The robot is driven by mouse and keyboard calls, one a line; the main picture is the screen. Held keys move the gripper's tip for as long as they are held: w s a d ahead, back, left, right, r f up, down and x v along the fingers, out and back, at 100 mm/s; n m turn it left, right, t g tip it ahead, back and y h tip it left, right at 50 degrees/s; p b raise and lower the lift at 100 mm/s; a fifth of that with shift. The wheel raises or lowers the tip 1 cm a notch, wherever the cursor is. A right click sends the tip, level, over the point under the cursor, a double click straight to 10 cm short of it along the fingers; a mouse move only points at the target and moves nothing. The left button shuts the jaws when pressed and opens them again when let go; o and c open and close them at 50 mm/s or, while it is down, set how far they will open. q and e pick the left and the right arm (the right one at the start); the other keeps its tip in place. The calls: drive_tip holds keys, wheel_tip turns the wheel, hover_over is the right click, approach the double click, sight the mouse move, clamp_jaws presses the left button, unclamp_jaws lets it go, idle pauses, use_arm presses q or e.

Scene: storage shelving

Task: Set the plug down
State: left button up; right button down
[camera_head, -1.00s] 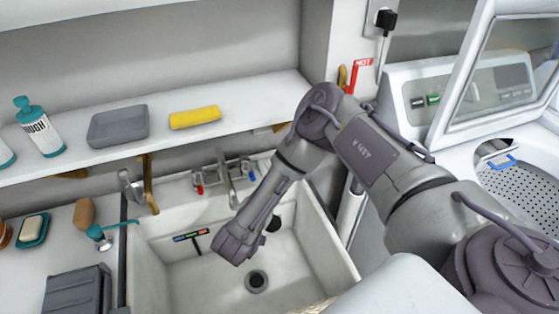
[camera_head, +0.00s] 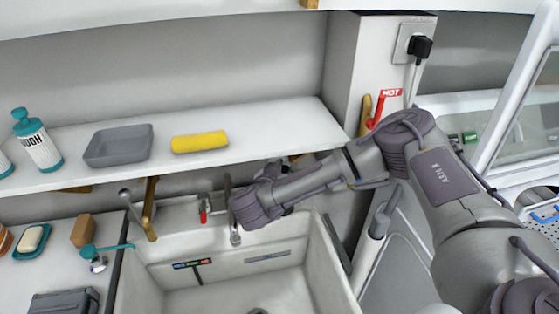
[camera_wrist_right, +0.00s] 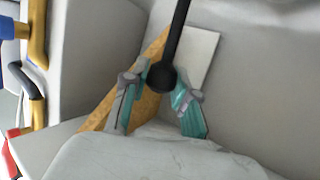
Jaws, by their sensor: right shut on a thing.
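In the right wrist view, my right gripper (camera_wrist_right: 157,92) has its teal-padded fingers on either side of a black plug (camera_wrist_right: 161,77), with a round end and a long dark stem running up out of the picture. The gripper is shut on it. In the head view, my right gripper (camera_head: 252,208) is over the back of the white sink (camera_head: 323,265), in front of the tap and below the shelf. Its fingertips and the plug are hidden there by the wrist. The drain (camera_head: 258,310) just shows at the bottom edge. My left gripper is not in view.
The shelf (camera_head: 275,130) above holds a soap bottle (camera_head: 38,143), a grey tray (camera_head: 119,147) and a yellow roll (camera_head: 200,142). A soap dish (camera_head: 31,241) and brown block (camera_head: 86,231) are on the left counter. A black electrical plug (camera_head: 420,47) sits in the wall outlet.

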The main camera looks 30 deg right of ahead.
drive_tip(key=w+d+f, duration=0.1)
drive_tip(key=w, duration=0.4)
drive_tip(key=shift+w+d+f+p, duration=0.25)
drive_tip(key=shift+w+f+p, duration=0.05)
drive_tip(key=shift+w+p, duration=0.1)
drive_tip(key=c, duration=0.9)
unclamp_jaws()
drive_tip(key=shift+f, duration=0.1)
drive_tip(key=b+v, duration=0.1)
drive_tip(key=v, duration=1.1)
